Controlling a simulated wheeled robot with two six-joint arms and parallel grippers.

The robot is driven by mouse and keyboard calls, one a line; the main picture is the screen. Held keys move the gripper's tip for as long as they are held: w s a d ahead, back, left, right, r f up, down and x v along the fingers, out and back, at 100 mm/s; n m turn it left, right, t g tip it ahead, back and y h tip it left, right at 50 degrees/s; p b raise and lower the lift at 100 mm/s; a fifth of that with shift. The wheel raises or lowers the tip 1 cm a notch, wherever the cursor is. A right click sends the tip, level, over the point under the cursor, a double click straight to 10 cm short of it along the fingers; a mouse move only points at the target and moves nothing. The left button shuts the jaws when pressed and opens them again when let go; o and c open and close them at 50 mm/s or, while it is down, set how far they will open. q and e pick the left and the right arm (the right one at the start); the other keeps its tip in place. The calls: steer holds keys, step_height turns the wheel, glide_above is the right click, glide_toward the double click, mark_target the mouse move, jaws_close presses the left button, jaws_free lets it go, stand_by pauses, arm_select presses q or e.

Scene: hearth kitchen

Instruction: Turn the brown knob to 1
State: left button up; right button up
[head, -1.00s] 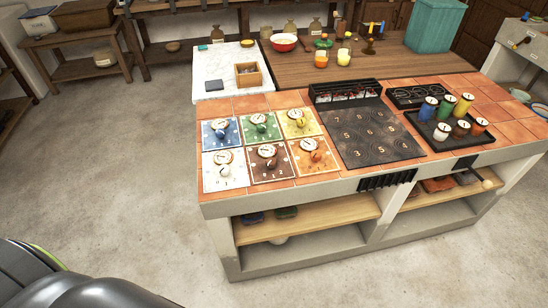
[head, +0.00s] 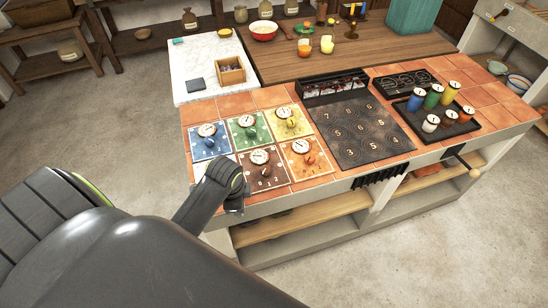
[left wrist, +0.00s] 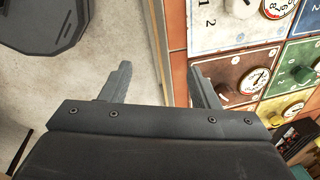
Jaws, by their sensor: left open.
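The brown panel (head: 275,181) is in the front row of dial panels on the tiled counter, between the white panel and the orange panel (head: 303,162). Its brown knob (head: 263,172) sits below a round white dial. My left gripper (head: 238,190) is over the counter's front edge, just left of the brown panel, and hides most of the white panel. In the left wrist view the left gripper (left wrist: 160,78) is open and empty; the brown knob (left wrist: 226,96) is just right of its right finger, apart from the jaws. The knob's exact setting is too small to read.
Blue (head: 209,140), green (head: 248,129) and yellow (head: 289,122) panels form the back row. A black plate with numbers (head: 359,135) lies to the right, then a tray of coloured jars. A marble board (head: 200,70) is behind. Open floor lies left of the counter.

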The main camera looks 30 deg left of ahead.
arm_select(q)
steer(key=w+r+m+g, duration=0.1)
steer(key=w+r+m, duration=0.4)
steer(key=w+m, duration=0.35)
step_height(320, 180, up, 8)
steer(key=m+g, duration=0.1)
steer(key=m, duration=0.6)
glide_above(266, 169)
steer(key=shift+h, duration=0.3)
step_height(266, 169, down, 15)
steer(key=b, duration=1.3)
steer(key=shift+f, duration=1.3)
